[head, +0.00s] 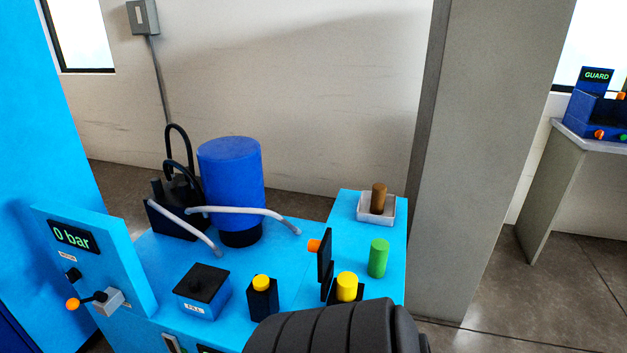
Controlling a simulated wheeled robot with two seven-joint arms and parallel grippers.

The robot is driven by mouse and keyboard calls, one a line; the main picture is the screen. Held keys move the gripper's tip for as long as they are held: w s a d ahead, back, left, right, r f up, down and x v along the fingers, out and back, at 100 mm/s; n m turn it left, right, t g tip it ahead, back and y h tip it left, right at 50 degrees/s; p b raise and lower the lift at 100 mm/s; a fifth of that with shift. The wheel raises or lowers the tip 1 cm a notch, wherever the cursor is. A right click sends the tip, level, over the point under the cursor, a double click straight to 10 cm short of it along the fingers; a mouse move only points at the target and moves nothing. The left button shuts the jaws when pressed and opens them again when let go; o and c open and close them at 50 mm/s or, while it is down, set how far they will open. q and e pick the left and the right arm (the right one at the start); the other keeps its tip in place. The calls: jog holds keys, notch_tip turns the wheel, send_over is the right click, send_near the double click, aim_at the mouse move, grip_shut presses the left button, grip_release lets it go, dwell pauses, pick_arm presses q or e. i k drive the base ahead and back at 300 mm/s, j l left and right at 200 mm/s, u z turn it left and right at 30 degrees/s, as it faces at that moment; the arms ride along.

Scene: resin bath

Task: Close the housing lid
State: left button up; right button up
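No part in view is marked as the housing lid. A dark upright plate (325,258) with an orange knob (314,246) stands on edge near the front right of the blue bench; it looks like a lid or flap standing open, but I cannot tell for sure. Beside it is a yellow-topped black post (347,288), its lower part hidden by a dark ribbed part of my own body. A green cylinder (378,258) stands to the right. A blue drum (231,178) on a black base stands behind. Neither of my grippers is in view.
The bench (275,265) also holds a black-lidded box (203,290), another yellow-topped black post (263,297), grey hoses (245,211) and a white tray (364,214) with a brown cylinder (378,197). A "0 bar" panel (95,255) with an orange-tipped lever stands left. A grey pillar (480,150) rises right.

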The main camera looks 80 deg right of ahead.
aim_at(318, 253)
jog(key=i+z, duration=0.15)
jog(key=z, duration=0.3)
jog(key=i+j+z, duration=0.1)
jog(key=z, duration=0.35)
jog(key=i+j+z, duration=0.1)
jog(key=z, duration=0.35)
jog(key=i+j+z, duration=0.1)
jog(key=j+z, duration=0.15)
jog(key=z, duration=0.15)
jog(key=j+z, duration=0.15)
jog(key=z, duration=0.3)
jog(key=i+j+z, duration=0.1)
jog(key=j+z, duration=0.15)
jog(key=z, duration=0.2)
jog(key=j+z, duration=0.2)
jog(key=z, duration=0.25)
jog(key=j+z, duration=0.2)
jog(key=z, duration=0.25)
jog(key=k+l, duration=0.05)
